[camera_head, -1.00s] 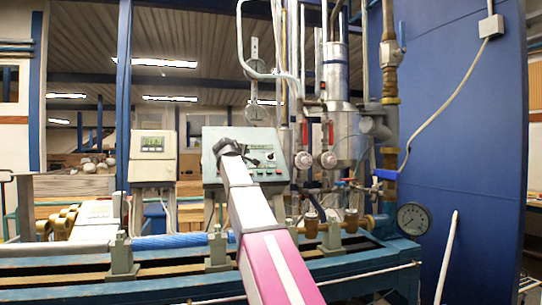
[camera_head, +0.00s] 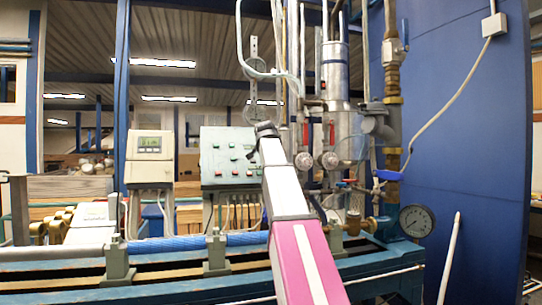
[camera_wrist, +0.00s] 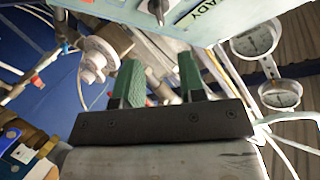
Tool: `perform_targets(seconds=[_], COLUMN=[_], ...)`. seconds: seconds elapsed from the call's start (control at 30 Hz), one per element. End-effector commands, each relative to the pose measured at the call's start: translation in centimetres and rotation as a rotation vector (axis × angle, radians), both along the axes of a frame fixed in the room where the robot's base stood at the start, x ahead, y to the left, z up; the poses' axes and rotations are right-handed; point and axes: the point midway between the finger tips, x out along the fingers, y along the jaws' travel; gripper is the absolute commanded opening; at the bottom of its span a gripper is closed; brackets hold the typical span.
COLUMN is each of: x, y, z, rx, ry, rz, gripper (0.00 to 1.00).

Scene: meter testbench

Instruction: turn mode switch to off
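The grey-green control box (camera_head: 225,172) stands at the middle of the bench, with several red and green buttons on its sloped face. My gripper (camera_head: 266,130) is at the right edge of this box, and its fingers are hard to make out there. In the wrist view my gripper (camera_wrist: 161,78) shows two green fingers set apart with nothing between them. The box's panel (camera_wrist: 225,8) crosses the top of that view, with part of the word READY. A dark knob (camera_wrist: 158,10) sticks out from the panel above the fingers; I cannot tell whether it is the mode switch.
A white meter box with a display (camera_head: 151,158) stands left of the control box. Pipes and two round white fittings (camera_head: 329,160) are close on the right of my gripper. A pressure gauge (camera_head: 416,221) is at the lower right. A blue wall (camera_head: 470,150) closes the right side.

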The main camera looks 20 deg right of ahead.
Motion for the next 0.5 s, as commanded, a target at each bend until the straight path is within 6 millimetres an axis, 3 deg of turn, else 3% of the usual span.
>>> perform_targets(seconds=[0.27,0.5], x=[2.5,6.3], y=[-1.0,-2.5], z=[-0.9,-2.2], rx=[-0.002,-0.003], ry=[0.004,0.003], rz=[-0.001,0.0], gripper=[0.37,0.37])
